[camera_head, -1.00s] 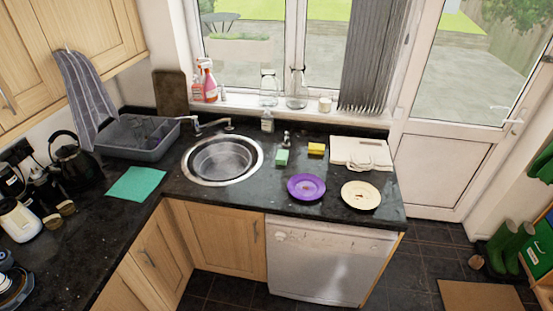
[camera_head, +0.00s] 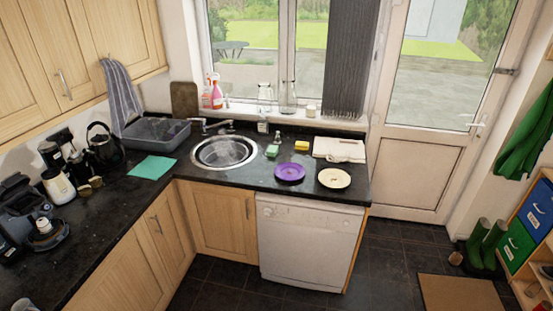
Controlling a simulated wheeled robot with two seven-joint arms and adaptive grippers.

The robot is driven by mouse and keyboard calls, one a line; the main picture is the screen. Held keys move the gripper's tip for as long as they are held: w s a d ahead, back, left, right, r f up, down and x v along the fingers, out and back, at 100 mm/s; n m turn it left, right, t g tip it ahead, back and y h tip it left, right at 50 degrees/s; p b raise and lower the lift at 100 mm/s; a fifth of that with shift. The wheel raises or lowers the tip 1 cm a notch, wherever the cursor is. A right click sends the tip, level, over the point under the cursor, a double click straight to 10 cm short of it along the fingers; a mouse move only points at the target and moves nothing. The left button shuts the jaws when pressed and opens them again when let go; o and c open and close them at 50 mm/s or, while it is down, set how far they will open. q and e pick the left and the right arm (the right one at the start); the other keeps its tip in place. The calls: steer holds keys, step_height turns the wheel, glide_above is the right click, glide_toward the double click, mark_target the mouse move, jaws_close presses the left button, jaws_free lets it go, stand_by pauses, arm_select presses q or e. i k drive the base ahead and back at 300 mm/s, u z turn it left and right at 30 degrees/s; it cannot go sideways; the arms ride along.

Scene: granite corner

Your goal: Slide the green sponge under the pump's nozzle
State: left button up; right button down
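The green sponge (camera_head: 272,151) lies on the black granite worktop (camera_head: 240,180), just right of the round sink. A small pump (camera_head: 277,138) with a pale top stands right behind it; its nozzle is too small to make out clearly. A clear soap bottle (camera_head: 262,125) stands farther back, behind the sink. From this distance I cannot tell whether the sponge touches the pump. Neither of my grippers is in view.
A yellow sponge (camera_head: 301,146) lies right of the pump. The sink (camera_head: 224,153) is to the left. A purple plate (camera_head: 290,172), a cream plate (camera_head: 334,178) and a pale board (camera_head: 338,149) lie around. Floor is clear before the white appliance (camera_head: 308,243).

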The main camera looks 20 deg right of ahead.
mark_target(272, 150)
steer(key=z, duration=0.55)
steer(key=i, duration=0.65)
steer(key=z, duration=0.6)
steer(key=i, duration=0.7)
steer(key=u, duration=0.1)
